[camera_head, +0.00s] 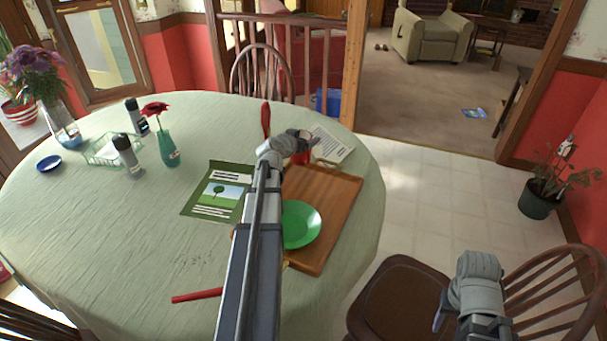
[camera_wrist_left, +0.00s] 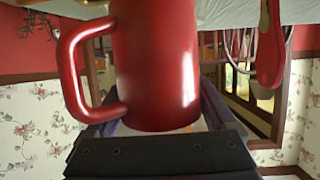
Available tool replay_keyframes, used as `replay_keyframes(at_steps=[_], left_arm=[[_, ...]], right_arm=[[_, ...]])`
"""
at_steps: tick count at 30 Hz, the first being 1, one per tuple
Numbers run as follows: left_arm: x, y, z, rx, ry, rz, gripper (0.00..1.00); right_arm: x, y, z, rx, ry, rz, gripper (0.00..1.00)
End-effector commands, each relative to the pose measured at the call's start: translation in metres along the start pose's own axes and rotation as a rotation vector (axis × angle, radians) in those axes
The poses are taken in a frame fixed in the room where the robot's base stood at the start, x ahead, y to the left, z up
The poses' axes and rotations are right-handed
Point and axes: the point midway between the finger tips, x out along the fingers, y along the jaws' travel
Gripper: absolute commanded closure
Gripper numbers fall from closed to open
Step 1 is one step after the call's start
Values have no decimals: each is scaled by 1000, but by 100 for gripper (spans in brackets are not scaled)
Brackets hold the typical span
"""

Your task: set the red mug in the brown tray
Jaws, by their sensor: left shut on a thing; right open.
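The red mug (camera_head: 302,158) is at the far end of the brown tray (camera_head: 339,200) in the head view, mostly hidden behind my left gripper (camera_head: 299,140). My left gripper is shut on the mug. The mug (camera_wrist_left: 155,65) fills the middle of the left wrist view, its handle on the left. Whether it touches the tray cannot be told. The tray lies on the table with a green plate (camera_head: 301,225) in its near left part. My right gripper (camera_head: 441,318) is open and empty, low over the chair, away from the table.
A green leaflet (camera_head: 197,199) lies left of the tray and a white sheet (camera_head: 331,146) beyond it. A red utensil (camera_head: 265,120) is left of the mug; another red-handled one (camera_head: 197,296) lies near the front. Vases and bottles stand at the left. The tray's right side is clear.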

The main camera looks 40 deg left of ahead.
Motion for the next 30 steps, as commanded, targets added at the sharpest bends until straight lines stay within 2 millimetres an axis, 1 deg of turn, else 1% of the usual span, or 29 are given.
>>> replay_keyframes(at_steps=[1, 6, 9, 14, 17, 22, 25, 30], left_arm=[[6, 0, 15, 0, 0, 0, 85], [16, 0, 38, 0, 0, 0, 85], [17, 0, 41, 0, 0, -1, 85], [17, 0, 40, -1, 0, -1, 85], [20, 0, 47, -1, 0, -1, 85], [28, 0, 67, -1, 0, -1, 85], [31, 0, 76, -1, 0, -1, 85], [31, 0, 74, -1, 0, -1, 85]], right_arm=[[16, -2, -1, 0, 0, 0, 50], [40, -4, -2, 0, 0, 0, 50], [45, -4, -3, 0, 0, 0, 50], [44, -4, -3, 0, 0, 0, 50], [51, -5, -3, 0, 0, 0, 50], [72, -7, -4, 0, 0, 0, 50], [81, -8, -5, 0, 0, 0, 50], [79, -8, -5, 0, 0, 0, 50]])
